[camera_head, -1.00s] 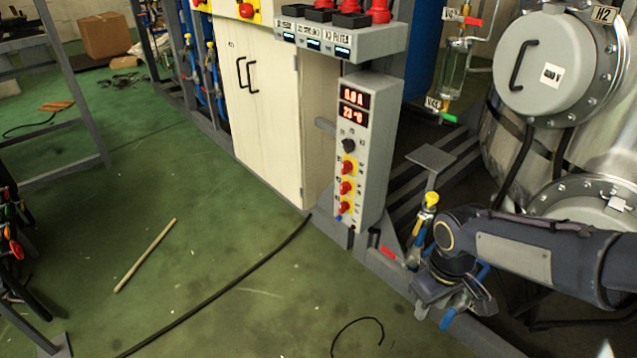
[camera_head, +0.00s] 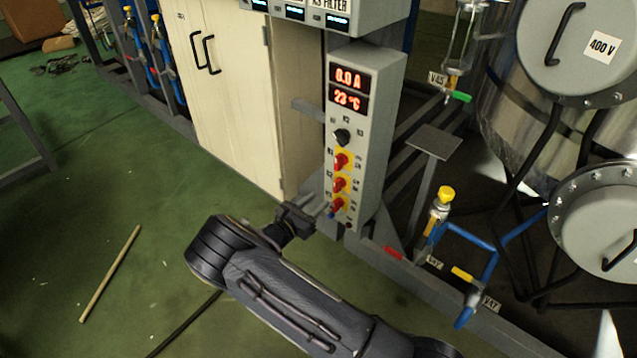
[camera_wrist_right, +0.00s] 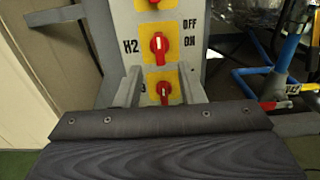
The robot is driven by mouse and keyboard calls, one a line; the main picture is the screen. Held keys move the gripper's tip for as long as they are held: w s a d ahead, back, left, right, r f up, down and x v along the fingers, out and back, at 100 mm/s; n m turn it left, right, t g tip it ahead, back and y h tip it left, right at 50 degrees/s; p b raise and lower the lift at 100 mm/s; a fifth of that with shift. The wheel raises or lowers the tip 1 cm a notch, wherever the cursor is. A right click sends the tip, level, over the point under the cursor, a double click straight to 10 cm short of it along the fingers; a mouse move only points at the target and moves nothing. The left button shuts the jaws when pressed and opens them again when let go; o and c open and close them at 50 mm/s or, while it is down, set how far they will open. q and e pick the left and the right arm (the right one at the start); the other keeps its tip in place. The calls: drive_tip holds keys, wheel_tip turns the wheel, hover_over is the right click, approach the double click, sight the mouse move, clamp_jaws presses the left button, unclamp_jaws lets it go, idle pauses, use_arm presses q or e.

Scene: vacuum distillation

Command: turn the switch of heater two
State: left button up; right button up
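The heater two switch is a red knob on a yellow plate, labelled H2 with OFF and ON; it shows in the right wrist view (camera_wrist_right: 159,46) and as the middle red knob in the head view (camera_head: 340,184). Its handle looks roughly upright. My right gripper (camera_head: 322,209) is at the lower front of the grey control box (camera_head: 379,92). In the right wrist view its two fingers (camera_wrist_right: 159,82) are apart and empty. The lowest red knob (camera_wrist_right: 163,91) shows between them, with H2 just above the fingertips. Contact cannot be told. My left gripper is out of view.
Above H2 are another red knob (camera_head: 343,161) and a black knob (camera_head: 342,137). Displays read 0.0 A and 23 °C. A cream cabinet (camera_head: 232,90) stands left of the box. Blue pipework (camera_head: 484,262) with a yellow-capped valve is at right. Green floor at left is mostly clear.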

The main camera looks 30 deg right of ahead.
sight(335, 187)
drive_tip(key=b+x, duration=0.1)
drive_tip(key=x, duration=0.6)
drive_tip(key=shift+w+d, duration=0.2)
drive_tip(key=shift+d, duration=0.1)
clamp_jaws()
